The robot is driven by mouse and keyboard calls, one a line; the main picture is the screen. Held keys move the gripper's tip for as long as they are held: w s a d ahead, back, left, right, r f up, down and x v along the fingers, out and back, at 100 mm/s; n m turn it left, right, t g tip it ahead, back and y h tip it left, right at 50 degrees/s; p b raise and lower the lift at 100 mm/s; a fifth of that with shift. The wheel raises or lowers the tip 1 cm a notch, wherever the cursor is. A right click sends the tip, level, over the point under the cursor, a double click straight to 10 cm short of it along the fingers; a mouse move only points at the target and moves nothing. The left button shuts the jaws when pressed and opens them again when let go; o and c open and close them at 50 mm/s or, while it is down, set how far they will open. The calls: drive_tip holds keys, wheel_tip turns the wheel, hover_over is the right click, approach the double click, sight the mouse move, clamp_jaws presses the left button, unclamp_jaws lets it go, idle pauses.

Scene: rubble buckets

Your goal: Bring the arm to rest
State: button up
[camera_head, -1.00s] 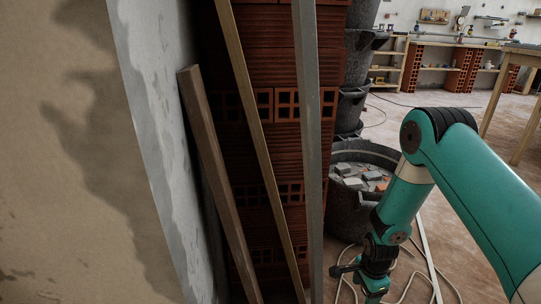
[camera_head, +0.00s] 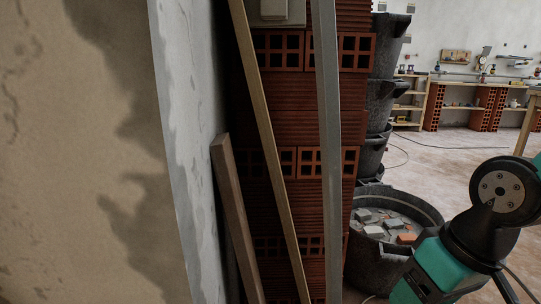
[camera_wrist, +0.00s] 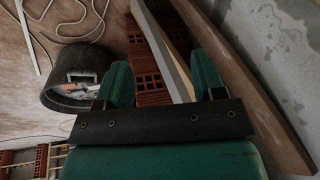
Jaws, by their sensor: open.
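My arm (camera_head: 480,225) shows at the lower right of the head view, bent, with its end out of that frame. My gripper (camera_wrist: 163,78) shows in the wrist view as two green fingers set wide apart. It is open, and I see nothing held between the fingers. Behind the fingers lie the brick stack and leaning planks; the distance to them is hard to judge.
A dark bucket of rubble (camera_head: 368,262) stands beside the arm and shows in the wrist view (camera_wrist: 58,100). Open floor (camera_head: 460,150) lies behind, towards shelves (camera_head: 408,105).

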drive_tip(key=s+a+r+n+g+y+p, duration=0.1)
drive_tip(key=s+a+r+n+p, duration=0.15)
drive_tip(key=r, duration=0.25)
drive_tip(key=s+a+r+n+g+p, duration=0.1)
drive_tip(key=s+a+r+n+p, duration=0.15)
drive_tip(key=s+r, duration=0.2)
wheel_tip(320, 180, up, 36)
drive_tip(key=m+p, duration=0.1)
drive_tip(key=p, duration=3.4)
drive_tip(key=shift+w+r, duration=0.15)
drive_tip(key=shift+w, duration=0.2)
